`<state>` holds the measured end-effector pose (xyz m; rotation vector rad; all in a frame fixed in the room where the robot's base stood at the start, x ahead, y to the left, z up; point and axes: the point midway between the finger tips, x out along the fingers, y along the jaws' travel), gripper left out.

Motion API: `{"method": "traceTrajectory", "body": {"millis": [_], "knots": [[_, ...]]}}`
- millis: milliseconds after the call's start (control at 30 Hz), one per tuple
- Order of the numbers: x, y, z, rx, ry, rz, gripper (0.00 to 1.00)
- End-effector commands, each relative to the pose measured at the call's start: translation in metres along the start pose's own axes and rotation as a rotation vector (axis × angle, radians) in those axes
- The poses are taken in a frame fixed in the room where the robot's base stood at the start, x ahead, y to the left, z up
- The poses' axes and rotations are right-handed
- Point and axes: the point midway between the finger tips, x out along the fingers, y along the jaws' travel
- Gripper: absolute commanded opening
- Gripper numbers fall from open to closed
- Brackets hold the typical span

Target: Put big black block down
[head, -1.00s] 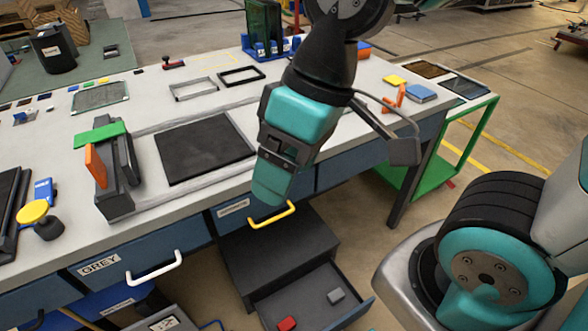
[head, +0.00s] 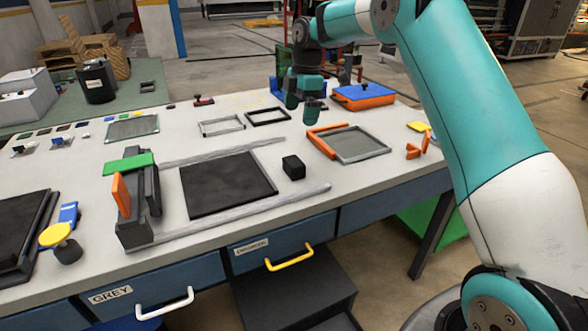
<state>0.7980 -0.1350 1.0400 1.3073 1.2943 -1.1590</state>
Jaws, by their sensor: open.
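A black block (head: 293,167) stands on the pale worktop (head: 345,186), just right of a flat black plate (head: 225,184). It is apart from the plate and nothing holds it. My gripper (head: 303,107) is open, beyond the block toward the back of the table. It is small in the head view. I see nothing between its fingers, and its height above the worktop is hard to judge.
An orange and grey frame (head: 352,144) lies right of the block. An orange box with a blue top (head: 362,97) is at the back right. A dark clamp with green and orange parts (head: 132,200) stands left of the plate. Two thin frames (head: 222,126) lie behind the plate.

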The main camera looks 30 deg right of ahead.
Motion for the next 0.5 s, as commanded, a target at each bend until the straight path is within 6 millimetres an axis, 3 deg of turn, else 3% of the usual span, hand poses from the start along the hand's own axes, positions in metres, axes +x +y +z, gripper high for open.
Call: {"method": "traceTrajectory", "body": {"millis": [167,500], "knots": [[0.025,0.002,0.003,-0.011,-0.001,-0.005,1.00],[0.099,0.002,0.002,-0.010,-0.001,-0.004,1.00]]}}
